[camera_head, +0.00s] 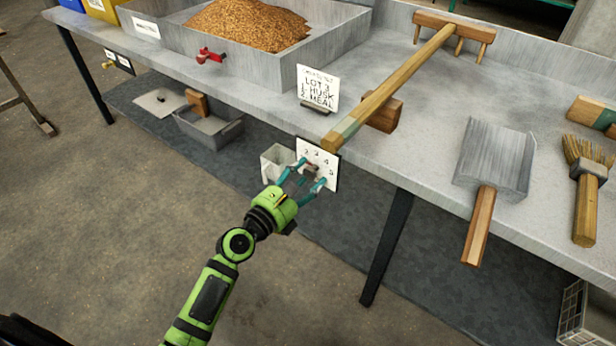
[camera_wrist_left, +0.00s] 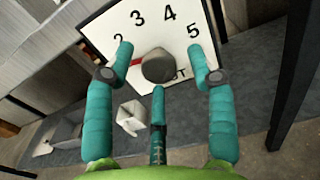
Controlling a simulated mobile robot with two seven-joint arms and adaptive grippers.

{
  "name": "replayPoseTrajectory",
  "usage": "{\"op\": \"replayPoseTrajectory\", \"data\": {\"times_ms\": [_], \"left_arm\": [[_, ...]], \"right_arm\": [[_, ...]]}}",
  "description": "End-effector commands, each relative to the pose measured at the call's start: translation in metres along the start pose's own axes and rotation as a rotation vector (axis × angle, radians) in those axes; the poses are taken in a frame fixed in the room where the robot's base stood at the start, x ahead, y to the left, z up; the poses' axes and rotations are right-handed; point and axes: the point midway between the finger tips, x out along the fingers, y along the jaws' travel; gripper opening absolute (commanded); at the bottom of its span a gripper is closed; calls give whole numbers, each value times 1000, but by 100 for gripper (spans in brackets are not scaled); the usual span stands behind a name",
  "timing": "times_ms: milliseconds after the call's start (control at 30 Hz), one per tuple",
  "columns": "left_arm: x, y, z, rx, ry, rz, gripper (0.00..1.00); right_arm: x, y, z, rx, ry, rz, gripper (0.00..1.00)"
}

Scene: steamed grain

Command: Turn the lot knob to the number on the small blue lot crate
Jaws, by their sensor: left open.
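The lot knob (camera_wrist_left: 158,66) is a dark round knob with a red pointer on a white number plate (camera_head: 324,157) at the bench's front edge. Numbers 2, 3, 4 and 5 show; the red pointer points left, below the 2. My left gripper (camera_head: 307,179) is open in front of the knob. In the left wrist view its teal fingers (camera_wrist_left: 160,60) stand on both sides of the knob and below it; contact is unclear. A blue container (camera_head: 73,4) is cut off at the top left; no number shows on it. My right gripper is not in view.
A sign (camera_head: 317,90) reading LOT 3, HUSK, MEAL stands above the plate. A long-handled wooden rake (camera_head: 395,82) ends beside it. A scoop (camera_head: 497,155) and brush (camera_head: 587,190) lie right. A grain tray (camera_head: 318,55) stands behind. A bench leg (camera_head: 387,247) is right of my gripper.

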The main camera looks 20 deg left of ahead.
Motion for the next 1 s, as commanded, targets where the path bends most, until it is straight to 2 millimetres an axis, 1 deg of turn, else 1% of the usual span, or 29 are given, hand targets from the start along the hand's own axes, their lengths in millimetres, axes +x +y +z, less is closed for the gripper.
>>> {"op": "replayPoseTrajectory", "data": {"times_ms": [100, 333, 367, 400, 467, 500, 767, 1000], "left_arm": [[6, 0, 0, 1, 1, 0, 56], [6, 0, 0, 2, 1, 0, 56], [6, 0, 0, 2, 1, 0, 48], [6, 0, 0, 2, 1, 0, 32], [6, 0, 0, 2, 1, 0, 8], [6, 0, -1, 2, 1, 0, 0], [6, 0, -1, 9, 3, 0, 0], [6, 0, -2, 85, 4, 0, 0]], "right_arm": [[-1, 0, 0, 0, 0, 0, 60], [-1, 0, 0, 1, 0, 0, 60], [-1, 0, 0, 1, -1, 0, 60], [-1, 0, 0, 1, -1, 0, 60], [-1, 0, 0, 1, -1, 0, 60], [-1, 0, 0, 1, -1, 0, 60], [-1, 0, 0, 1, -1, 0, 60], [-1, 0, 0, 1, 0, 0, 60]]}}
